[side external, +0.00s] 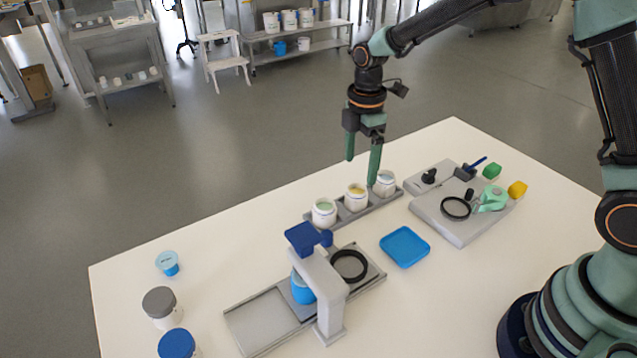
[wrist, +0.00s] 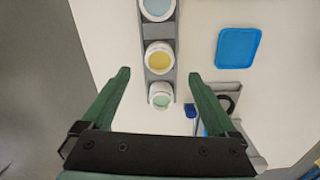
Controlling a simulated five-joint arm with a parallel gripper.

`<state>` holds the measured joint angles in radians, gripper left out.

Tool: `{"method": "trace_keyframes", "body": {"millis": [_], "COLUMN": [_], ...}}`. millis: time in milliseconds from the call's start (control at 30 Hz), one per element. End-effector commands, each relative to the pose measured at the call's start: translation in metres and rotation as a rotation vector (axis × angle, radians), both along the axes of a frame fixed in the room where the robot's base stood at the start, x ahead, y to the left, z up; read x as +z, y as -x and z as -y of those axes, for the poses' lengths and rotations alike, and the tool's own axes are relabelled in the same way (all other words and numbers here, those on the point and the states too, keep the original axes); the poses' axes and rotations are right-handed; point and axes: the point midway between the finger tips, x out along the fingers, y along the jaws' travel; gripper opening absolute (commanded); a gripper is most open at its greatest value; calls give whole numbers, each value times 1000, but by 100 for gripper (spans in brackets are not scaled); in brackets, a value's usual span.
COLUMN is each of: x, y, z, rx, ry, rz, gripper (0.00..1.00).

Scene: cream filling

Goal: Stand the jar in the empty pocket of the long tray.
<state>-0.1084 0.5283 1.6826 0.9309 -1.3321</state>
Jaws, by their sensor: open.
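The long grey tray (side external: 343,222) lies across the table's middle, and it also shows in the wrist view (wrist: 153,31). Three open white jars stand upright in it: one with pale green content (side external: 324,212), one with yellow (side external: 356,198) and one with pale blue (side external: 385,184). The wrist view shows the same green (wrist: 160,96), yellow (wrist: 159,56) and blue (wrist: 157,8) jars.
A white dispenser stand with a blue top (side external: 309,239) stands in front of the tray. A blue square dish (side external: 405,247) and a grey board with tools (side external: 460,222) lie to the right. A blue cup (side external: 168,263), a grey-lidded jar (side external: 161,306) and a blue-lidded jar (side external: 177,345) stand left.

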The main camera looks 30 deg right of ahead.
Motion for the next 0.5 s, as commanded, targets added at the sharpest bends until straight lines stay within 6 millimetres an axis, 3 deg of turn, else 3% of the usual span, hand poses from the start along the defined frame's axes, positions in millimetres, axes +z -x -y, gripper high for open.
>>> {"method": "trace_keyframes", "body": {"millis": [100,333,500], "x": [21,41,67], "y": [-1,0,12], "z": [0,0,6], "rx": [0,-7,-136], "ry": [0,0,-9], "rz": [5,5,53], "gripper": [94,94,94]}}
